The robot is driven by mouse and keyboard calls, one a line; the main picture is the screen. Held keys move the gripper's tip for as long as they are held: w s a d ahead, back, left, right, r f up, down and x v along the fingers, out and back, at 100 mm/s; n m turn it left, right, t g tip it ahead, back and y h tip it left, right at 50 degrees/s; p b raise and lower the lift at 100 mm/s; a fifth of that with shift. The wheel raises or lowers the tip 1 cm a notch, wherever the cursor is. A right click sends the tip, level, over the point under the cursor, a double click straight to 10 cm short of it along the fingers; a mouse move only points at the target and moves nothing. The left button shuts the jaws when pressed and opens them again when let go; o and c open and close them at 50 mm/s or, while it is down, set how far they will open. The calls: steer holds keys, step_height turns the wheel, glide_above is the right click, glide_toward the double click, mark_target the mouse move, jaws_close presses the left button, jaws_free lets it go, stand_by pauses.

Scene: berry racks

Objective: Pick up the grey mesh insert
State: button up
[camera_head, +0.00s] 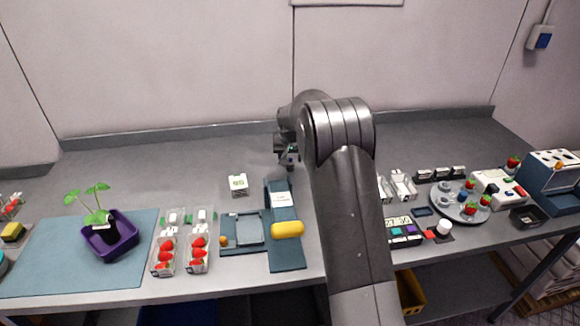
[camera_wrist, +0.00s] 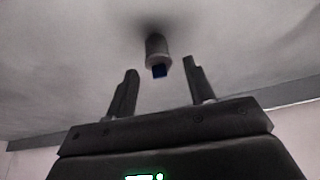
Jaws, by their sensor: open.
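My gripper (camera_head: 290,160) hangs over the back of the table, left of my arm, with its jaws apart. In the wrist view my gripper (camera_wrist: 158,78) has its two fingers spread and nothing between their pads. A small grey cylinder with a dark blue end (camera_wrist: 157,52) shows beyond the fingertips, centred in the gap and apart from both fingers. I cannot tell whether it is the grey mesh insert; no mesh is visible on it. In the head view I cannot make out a mesh insert, and my arm hides part of the table.
A purple plant pot (camera_head: 108,238) stands on a blue mat (camera_head: 40,265) at left. Punnets of strawberries (camera_head: 197,262), a blue-grey tray (camera_head: 232,247) and a yellow roll (camera_head: 287,229) are near the front. A round plate (camera_head: 455,213) is at right. The back left table is clear.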

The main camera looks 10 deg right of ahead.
steer(key=x, duration=0.3)
steer(key=shift+a, duration=0.1)
steer(key=shift+s+r, duration=0.1)
steer(key=c, duration=1)
steer(key=shift+c, duration=0.3)
